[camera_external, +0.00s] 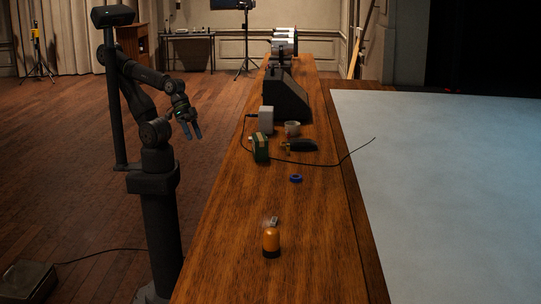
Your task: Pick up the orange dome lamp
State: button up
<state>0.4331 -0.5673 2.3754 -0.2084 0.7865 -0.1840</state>
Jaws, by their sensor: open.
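The orange dome lamp (271,239) stands upright on the wooden desk (310,240), near the front of the view. It has a dark base and a rounded orange top. A small grey piece (275,220) shows at its top or just behind it; I cannot tell which.
A blue ring (296,178) lies behind the lamp. Farther back are a green box (261,148), a grey box (266,121), a pale roll (292,128), a dark tool (300,145) and a large dark block (286,98). A black cable (347,156) crosses the desk. The desk around the lamp is clear.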

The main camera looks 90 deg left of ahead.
jog(key=w+d+r+n+g+h, duration=0.2)
jog(key=w+d+n+g+h, duration=0.15)
jog(key=w+d+n, duration=0.85)
jog(key=w+d+f+n+g+h, duration=0.1)
jog(key=w+d+f, duration=0.2)
jog(key=w+d, duration=0.25)
jog(key=w+d+f+n+h, duration=0.1)
jog(key=w+d+f+h, duration=0.1)
jog(key=w+d+f, duration=0.3)
jog(key=n+h, duration=0.3)
jog(key=n, duration=0.3)
send_near(271, 247)
jog(key=x, duration=0.7)
jog(key=c, duration=1.2)
jog(key=shift+r, duration=0.1)
